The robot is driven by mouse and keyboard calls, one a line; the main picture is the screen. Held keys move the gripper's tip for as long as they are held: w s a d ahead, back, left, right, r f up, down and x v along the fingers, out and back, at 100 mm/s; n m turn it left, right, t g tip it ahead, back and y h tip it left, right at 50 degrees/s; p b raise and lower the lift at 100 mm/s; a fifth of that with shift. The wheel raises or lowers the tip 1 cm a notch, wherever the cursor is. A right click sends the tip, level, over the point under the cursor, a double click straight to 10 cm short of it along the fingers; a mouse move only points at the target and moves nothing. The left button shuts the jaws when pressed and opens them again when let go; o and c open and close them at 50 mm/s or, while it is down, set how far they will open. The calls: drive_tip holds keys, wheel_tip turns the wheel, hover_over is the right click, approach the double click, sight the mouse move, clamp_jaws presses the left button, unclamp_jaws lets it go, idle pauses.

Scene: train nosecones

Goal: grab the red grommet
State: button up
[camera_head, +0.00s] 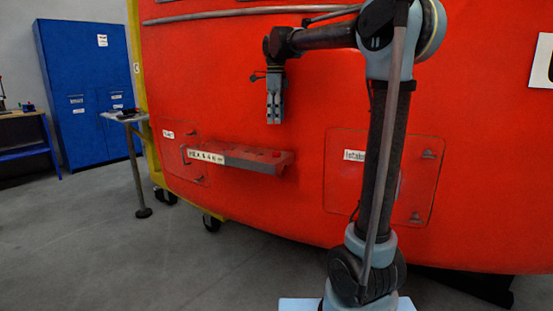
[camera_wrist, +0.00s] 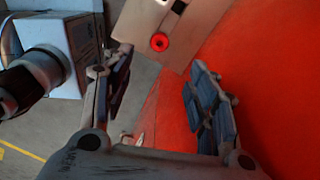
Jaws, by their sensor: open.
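The red grommet (camera_wrist: 159,42) shows in the wrist view as a small bright red ring with a dark centre. It sits at the lower end of a beige-grey plate (camera_wrist: 143,20), ahead of my fingertips and roughly between them. My gripper (camera_wrist: 161,62) is open, with its two padded fingers apart and nothing between them. In the head view my gripper (camera_head: 273,121) points down, above the right end of a shelf (camera_head: 232,162) on the red nosecone (camera_head: 310,190).
The nosecone's curved red surface fills the right of the wrist view, close to the right finger. In the head view a small side table (camera_head: 126,117), a blue cabinet (camera_head: 86,90) and a workbench (camera_head: 25,114) stand at the left. Grey floor (camera_head: 100,235) is open in front.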

sight(276, 152)
wheel_tip(276, 152, down, 14)
drive_tip(key=shift+d+r, duration=0.15)
drive_tip(key=shift+r, duration=0.1)
idle(0.4)
drive_tip(key=c, duration=0.9)
